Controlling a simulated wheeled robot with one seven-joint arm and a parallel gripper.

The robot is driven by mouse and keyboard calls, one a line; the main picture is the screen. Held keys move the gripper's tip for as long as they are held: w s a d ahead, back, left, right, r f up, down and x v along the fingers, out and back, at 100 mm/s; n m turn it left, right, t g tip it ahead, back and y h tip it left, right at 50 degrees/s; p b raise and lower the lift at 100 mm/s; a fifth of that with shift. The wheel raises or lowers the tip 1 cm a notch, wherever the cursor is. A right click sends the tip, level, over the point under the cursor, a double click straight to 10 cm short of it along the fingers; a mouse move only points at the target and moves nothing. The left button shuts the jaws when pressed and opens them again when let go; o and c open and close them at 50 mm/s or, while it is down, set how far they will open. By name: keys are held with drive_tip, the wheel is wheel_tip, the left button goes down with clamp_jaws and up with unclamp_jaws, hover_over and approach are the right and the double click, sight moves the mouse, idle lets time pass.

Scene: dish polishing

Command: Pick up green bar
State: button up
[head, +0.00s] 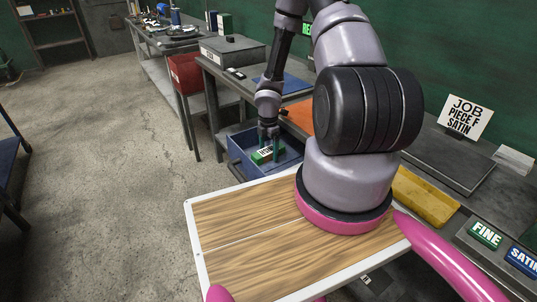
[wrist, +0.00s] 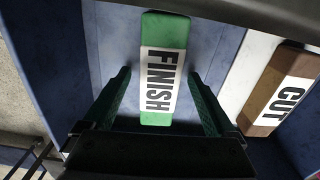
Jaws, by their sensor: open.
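The green bar (wrist: 165,35) lies in a blue drawer (wrist: 108,40) and carries a white label reading FINISH. In the head view the green bar (head: 262,155) shows inside the open blue drawer (head: 237,163), partly hidden by my gripper. My gripper (head: 270,147) reaches down into the drawer over the bar. In the wrist view my gripper (wrist: 163,90) is open, with one green-tipped finger on each side of the bar and a gap to it on both sides.
A brown bar (wrist: 268,95) labelled CUT lies to the right in the drawer.

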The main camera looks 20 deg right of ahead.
drive_tip(key=shift+f, duration=0.2)
clamp_jaws()
drive_tip(key=shift+r, duration=0.1)
